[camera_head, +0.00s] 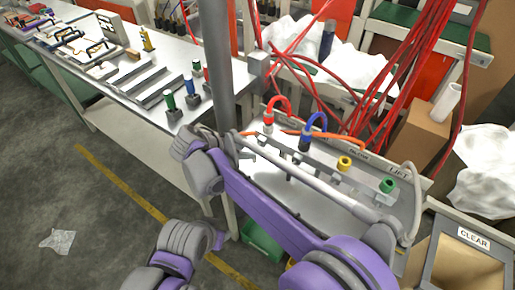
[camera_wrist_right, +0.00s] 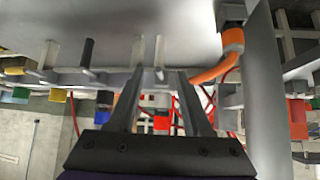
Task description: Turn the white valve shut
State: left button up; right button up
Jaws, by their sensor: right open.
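My right gripper (camera_wrist_right: 160,75) is open in the right wrist view. Its two dark fingers stand apart, with pale pegs on a grey rail (camera_wrist_right: 80,78) showing just beyond the tips. Nothing is clearly held between them. I cannot make out a white valve for certain in either view. In the head view a panel bench carries red (camera_head: 268,122), blue (camera_head: 305,141), yellow (camera_head: 344,163) and green (camera_head: 387,186) fittings. My purple and grey arm crosses in front of this bench and hides part of it. The fingers cannot be made out there. My left gripper is not in view.
A long white table (camera_head: 130,85) with trays, tools and small bottles stands at the upper left. Red cables (camera_head: 410,70) hang at the right. A bin marked CLEAR (camera_head: 473,240) stands at the lower right. An orange hose (camera_wrist_right: 222,68) runs right of the gripper. Floor at left is mostly open.

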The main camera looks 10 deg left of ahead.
jog(key=x, duration=0.9)
jog(key=shift+d+f, duration=0.15)
jog(key=shift+c, duration=0.2)
grip_shut()
